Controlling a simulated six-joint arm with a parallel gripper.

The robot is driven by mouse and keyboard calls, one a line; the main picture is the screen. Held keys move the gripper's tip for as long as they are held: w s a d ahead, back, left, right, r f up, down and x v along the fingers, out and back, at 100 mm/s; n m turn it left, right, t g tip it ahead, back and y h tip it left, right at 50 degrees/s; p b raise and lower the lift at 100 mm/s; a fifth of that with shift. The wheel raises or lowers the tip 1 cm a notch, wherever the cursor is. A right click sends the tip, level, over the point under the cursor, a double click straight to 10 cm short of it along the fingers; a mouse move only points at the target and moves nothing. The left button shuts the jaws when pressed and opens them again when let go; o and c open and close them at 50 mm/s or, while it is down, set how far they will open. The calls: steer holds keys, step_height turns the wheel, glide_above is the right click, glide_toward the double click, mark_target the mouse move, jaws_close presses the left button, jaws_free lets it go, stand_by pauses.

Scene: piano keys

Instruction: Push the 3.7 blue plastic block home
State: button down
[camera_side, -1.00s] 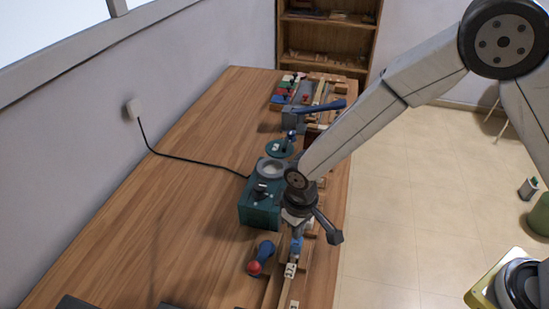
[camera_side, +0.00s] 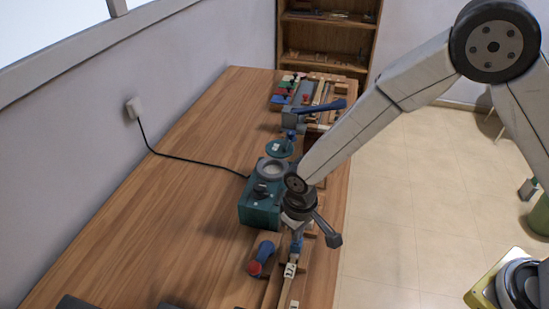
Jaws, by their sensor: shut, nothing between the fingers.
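A small blue block (camera_side: 296,244) shows at the lower middle, just below my gripper, in line with a narrow pale wooden piece bearing dark marks (camera_side: 290,269). My gripper (camera_side: 298,230) points down at the far end of the blue block. It is shut with nothing held. It looks very close to the block, but I cannot tell whether they touch. The fingertips are small and partly hidden by the wrist, and any writing on the block is too small to read.
A teal box with a round pot (camera_side: 258,213) stands left of my gripper. A blue-handled tool with a red ball end (camera_side: 261,258) lies nearby. A blue lever clamp (camera_side: 318,113) is farther back. The wooden bench (camera_side: 165,205) is clear on the left.

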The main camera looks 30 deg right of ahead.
steer(key=shift+f, duration=0.95)
stand_by(0.8)
stand_by(0.7)
steer(key=shift+r, duration=3.55)
steer(key=shift+d, duration=0.15)
steer(key=s+d+r+m+t, duration=0.1)
steer(key=s+d+r, duration=0.1)
steer(key=d, duration=0.4)
steer(key=s+d+r+m, duration=0.1)
steer(key=s+d+r, duration=0.1)
steer(key=s+d, duration=0.2)
steer(key=s+d+r+m+t, duration=0.1)
steer(key=s+d+r, duration=0.1)
steer(key=d, duration=0.8)
steer(key=shift+s+d+r+t, duration=0.2)
steer(key=shift+s+r+t, duration=0.15)
steer(key=shift+s, duration=0.3)
steer(key=shift+w, duration=0.1)
